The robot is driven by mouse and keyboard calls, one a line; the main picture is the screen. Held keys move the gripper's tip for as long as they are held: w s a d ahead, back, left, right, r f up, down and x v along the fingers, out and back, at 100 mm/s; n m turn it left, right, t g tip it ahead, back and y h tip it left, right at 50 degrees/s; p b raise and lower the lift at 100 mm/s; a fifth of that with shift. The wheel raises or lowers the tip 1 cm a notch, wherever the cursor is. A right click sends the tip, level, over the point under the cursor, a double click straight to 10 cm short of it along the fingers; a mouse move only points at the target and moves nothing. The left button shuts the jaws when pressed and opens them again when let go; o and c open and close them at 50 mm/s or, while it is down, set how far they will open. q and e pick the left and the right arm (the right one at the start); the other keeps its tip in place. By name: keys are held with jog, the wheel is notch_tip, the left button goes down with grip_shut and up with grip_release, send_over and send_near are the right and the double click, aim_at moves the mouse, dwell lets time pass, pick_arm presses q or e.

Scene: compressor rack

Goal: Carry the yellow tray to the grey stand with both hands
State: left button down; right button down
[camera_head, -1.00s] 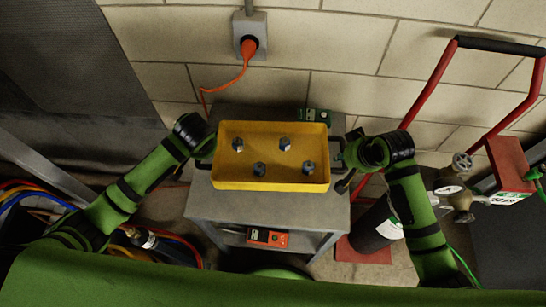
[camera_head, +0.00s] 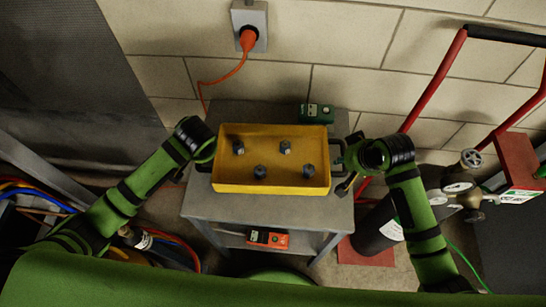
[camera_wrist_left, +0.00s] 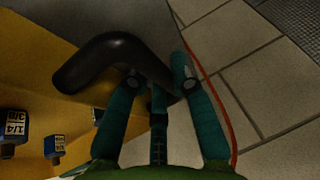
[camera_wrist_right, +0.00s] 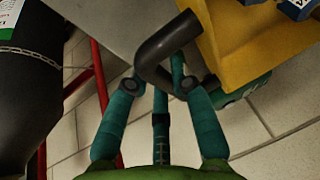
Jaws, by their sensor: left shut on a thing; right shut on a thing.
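The yellow tray (camera_head: 272,188) is level over the top of the grey stand (camera_head: 265,209); I cannot tell if it touches the top. Several small dark grey pieces (camera_head: 285,147) stand upright in it. My left gripper (camera_wrist_left: 158,82) is shut on the black handle (camera_wrist_left: 105,62) at the tray's left end. My right gripper (camera_wrist_right: 163,85) is shut on the other black handle (camera_wrist_right: 165,45) at its right end. The tray's yellow wall shows in the left wrist view (camera_wrist_left: 75,95) and the right wrist view (camera_wrist_right: 235,45).
A green device (camera_head: 316,113) is at the stand's back edge, close behind the tray. An orange device (camera_head: 268,239) is on the lower shelf. A red hand truck (camera_head: 437,80) and gas cylinder (camera_head: 378,228) are at right. An orange cord (camera_head: 228,77) hangs from the wall outlet (camera_head: 248,17).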

pick_arm(q)
jog(key=shift+w+a+f+b, duration=0.1)
jog(key=shift+f+b, duration=0.35)
jog(key=shift+f, duration=0.15)
pick_arm(e)
jog(key=shift+f, duration=0.65)
pick_arm(q)
jog(key=c, duration=1.1)
grip_release()
pick_arm(e)
jog(key=c, duration=1.1)
grip_release()
jog(key=shift+d+r, duration=0.1)
pick_arm(q)
jog(key=shift+r, duration=0.1)
pick_arm(e)
jog(key=shift+s, duration=0.1)
pick_arm(q)
jog(key=shift+s+r, duration=0.2)
pick_arm(e)
jog(key=shift+r, duration=0.1)
pick_arm(q)
jog(key=v, duration=1.1)
jog(key=shift+s+r, duration=0.15)
jog(key=shift+r, duration=0.05)
pick_arm(e)
jog(key=v, duration=1.1)
jog(key=shift+s+r, duration=0.1)
jog(key=shift+r, duration=0.3)
